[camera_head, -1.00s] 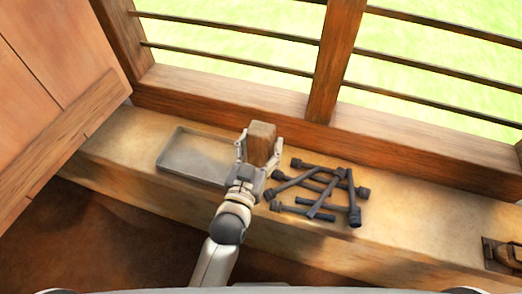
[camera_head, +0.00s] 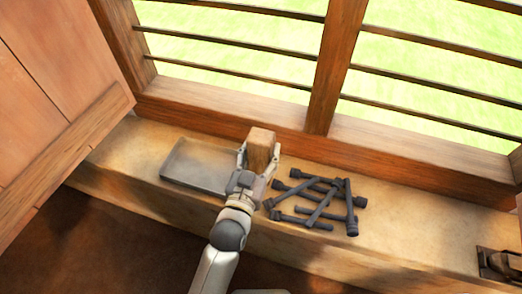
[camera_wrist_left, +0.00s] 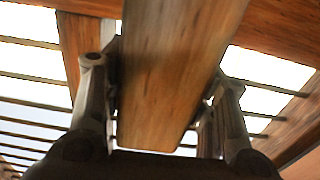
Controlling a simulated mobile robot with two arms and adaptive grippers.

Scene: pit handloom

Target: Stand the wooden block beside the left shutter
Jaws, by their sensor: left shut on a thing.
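The wooden block (camera_head: 261,148) is a brown upright piece held between the fingers of my left gripper (camera_head: 257,166). It is over the sill between the grey tray and the dark pegs. In the left wrist view the block (camera_wrist_left: 175,75) fills the middle, with a finger of my left gripper (camera_wrist_left: 160,100) on each side. I cannot tell whether its base touches the sill. The left shutter (camera_head: 60,75) is a wooden panel at the far left, standing open, well apart from the block. My right gripper is not in view.
A shallow grey tray (camera_head: 177,176) lies left of the block. Several dark pegs (camera_head: 318,203) lie crossed to its right. A wooden latch-like piece (camera_head: 497,262) is at the far right. A barred window frame (camera_head: 325,75) rises behind the sill (camera_head: 410,225). Sill left of the tray is bare.

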